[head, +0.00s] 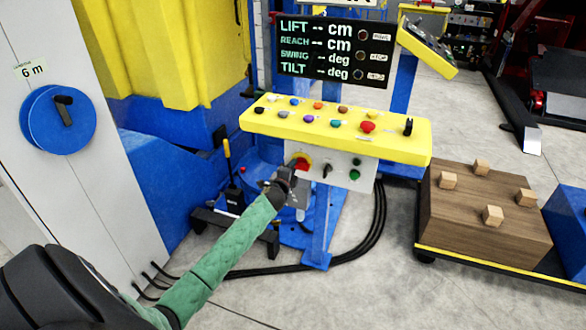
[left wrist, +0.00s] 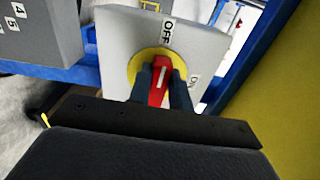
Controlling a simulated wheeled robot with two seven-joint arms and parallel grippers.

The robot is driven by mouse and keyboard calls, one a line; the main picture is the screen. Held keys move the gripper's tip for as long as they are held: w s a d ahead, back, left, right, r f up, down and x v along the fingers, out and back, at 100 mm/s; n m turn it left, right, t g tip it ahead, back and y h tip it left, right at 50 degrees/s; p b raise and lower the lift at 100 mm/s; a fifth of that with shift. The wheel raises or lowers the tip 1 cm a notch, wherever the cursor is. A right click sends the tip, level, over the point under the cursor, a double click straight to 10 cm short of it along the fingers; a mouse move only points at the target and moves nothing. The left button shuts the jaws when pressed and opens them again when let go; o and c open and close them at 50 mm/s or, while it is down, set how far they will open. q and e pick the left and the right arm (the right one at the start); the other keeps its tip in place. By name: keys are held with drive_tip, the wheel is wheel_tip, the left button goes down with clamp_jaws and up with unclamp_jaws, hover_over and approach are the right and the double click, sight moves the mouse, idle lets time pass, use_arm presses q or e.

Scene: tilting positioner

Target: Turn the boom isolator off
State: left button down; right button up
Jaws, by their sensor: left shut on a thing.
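The boom isolator (head: 303,160) is a red handle on a yellow disc, at the left end of the pale panel under the yellow console. In the left wrist view the red handle (left wrist: 160,84) stands between my dark fingers, with the yellow disc (left wrist: 140,62) behind it. An OFF label is above the disc and an ON label to its right. The handle's long side lies roughly towards OFF; its exact angle is partly hidden by the fingers. My left gripper (head: 290,174) is shut on this handle; it also shows in the left wrist view (left wrist: 162,88). My right gripper is out of view.
A wooden block (head: 470,220) sits on a cart at right.

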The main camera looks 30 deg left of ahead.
use_arm(q)
drive_tip(key=shift+a+f+n, duration=0.1)
drive_tip(key=shift+n, duration=0.2)
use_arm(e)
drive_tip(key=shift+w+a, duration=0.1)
use_arm(q)
drive_tip(key=c, duration=1.3)
unclamp_jaws()
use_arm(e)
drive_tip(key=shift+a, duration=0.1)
use_arm(q)
drive_tip(key=shift+s, duration=0.15)
drive_tip(key=b+v, duration=0.1)
drive_tip(key=v, duration=0.6)
drive_tip(key=shift+s, duration=0.3)
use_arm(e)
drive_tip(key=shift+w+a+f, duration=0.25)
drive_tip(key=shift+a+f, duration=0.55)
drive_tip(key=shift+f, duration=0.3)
